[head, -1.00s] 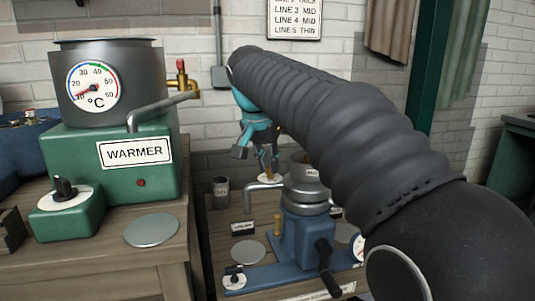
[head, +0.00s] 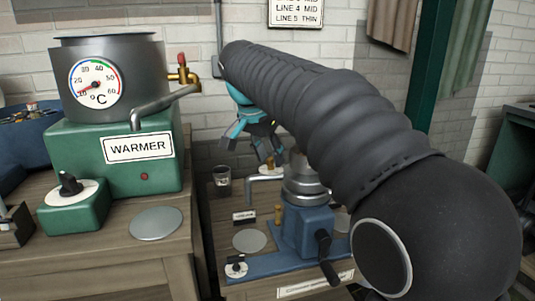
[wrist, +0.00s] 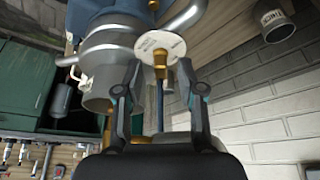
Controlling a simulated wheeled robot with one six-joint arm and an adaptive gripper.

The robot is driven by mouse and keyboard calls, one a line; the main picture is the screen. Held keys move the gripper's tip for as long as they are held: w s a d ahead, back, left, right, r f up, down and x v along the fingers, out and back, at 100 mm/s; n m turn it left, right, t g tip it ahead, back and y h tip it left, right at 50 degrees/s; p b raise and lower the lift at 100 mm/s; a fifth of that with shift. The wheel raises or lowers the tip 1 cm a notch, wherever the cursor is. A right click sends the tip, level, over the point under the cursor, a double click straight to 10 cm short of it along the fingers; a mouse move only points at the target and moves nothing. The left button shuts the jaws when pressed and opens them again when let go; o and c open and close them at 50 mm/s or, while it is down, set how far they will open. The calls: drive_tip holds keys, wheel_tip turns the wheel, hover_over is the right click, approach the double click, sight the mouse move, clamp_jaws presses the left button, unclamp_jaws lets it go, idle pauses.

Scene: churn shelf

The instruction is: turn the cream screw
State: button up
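A cream separator with a blue base (head: 302,228) and grey metal bowls stands on the low bench. At its back a small white dial plate (wrist: 160,45) carries a brass screw (wrist: 160,58), which I take for the cream screw; the plate also shows in the head view (head: 266,171). My gripper (wrist: 161,72) has teal and black fingers spread apart. In the wrist view the screw shows between the fingertips with gaps on both sides, and nothing is held. My gripper hangs above the plate in the head view (head: 250,143).
The green warmer (head: 115,160) with its pot, brass tap and bent spout stands on the bench at left. A dark cup (head: 223,180) and a bent spout (head: 262,181) are near the screw. A brick wall (wrist: 258,105) is close behind.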

drive_tip(key=v, duration=1.2)
drive_tip(key=shift+d, duration=0.1)
drive_tip(key=s+d+f+n+y, duration=0.1)
drive_tip(key=s+d+f+n, duration=0.1)
drive_tip(key=s+d+f, duration=0.4)
drive_tip(key=s+d+f+n+y, duration=0.1)
drive_tip(key=s+d+f+n, duration=0.2)
drive_tip(key=d, duration=0.4)
drive_tip(key=s+d+f+n+t, duration=0.1)
drive_tip(key=s+d+f, duration=0.2)
drive_tip(key=s+f, duration=0.4)
drive_tip(key=s+d+f+n+t, duration=0.1)
drive_tip(key=s+d+f, duration=0.2)
drive_tip(key=s+f, duration=0.5)
wheel_tip(320, 180, down, 4)
drive_tip(key=shift+s+r+y, duration=0.2)
drive_tip(key=shift+s+y, duration=0.1)
